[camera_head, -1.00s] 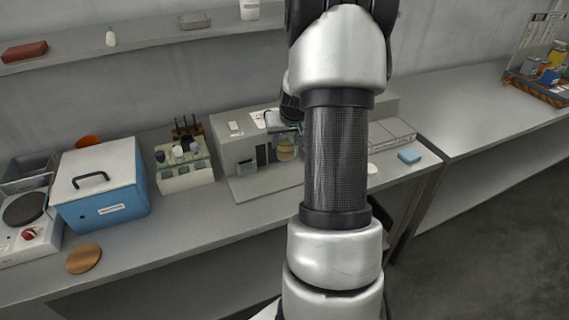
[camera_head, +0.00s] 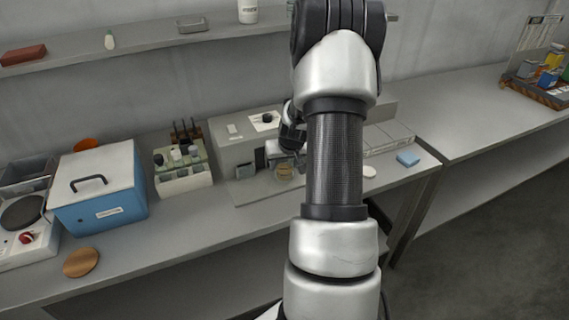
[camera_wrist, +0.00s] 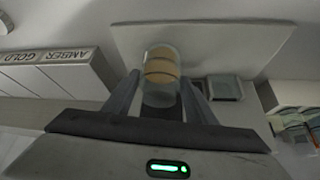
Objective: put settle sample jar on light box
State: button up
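The settle sample jar (camera_wrist: 161,72) is a clear round jar with tan and amber contents. In the wrist view it sits between the two fingers of my gripper (camera_wrist: 160,80), with a fingertip close against each side. In the head view the jar (camera_head: 284,171) shows just below my gripper (camera_head: 284,153), over the pale base plate (camera_head: 250,190) in front of a grey bench unit (camera_head: 232,147). I take this pale plate to be the light box; it also shows behind the jar in the wrist view (camera_wrist: 220,45). I cannot tell whether the jar touches the plate.
A rack of bottles (camera_head: 183,180) and a blue box (camera_head: 100,190) stand left of the unit. Labelled blocks (camera_head: 388,138) stand at its right, with a white disc (camera_head: 369,171) and a blue sponge (camera_head: 408,158) near the bench edge.

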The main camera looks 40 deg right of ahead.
jog(key=shift+o, duration=1)
jog(key=shift+s+r, duration=0.15)
jog(key=shift+r, duration=0.45)
jog(key=v, duration=1.1)
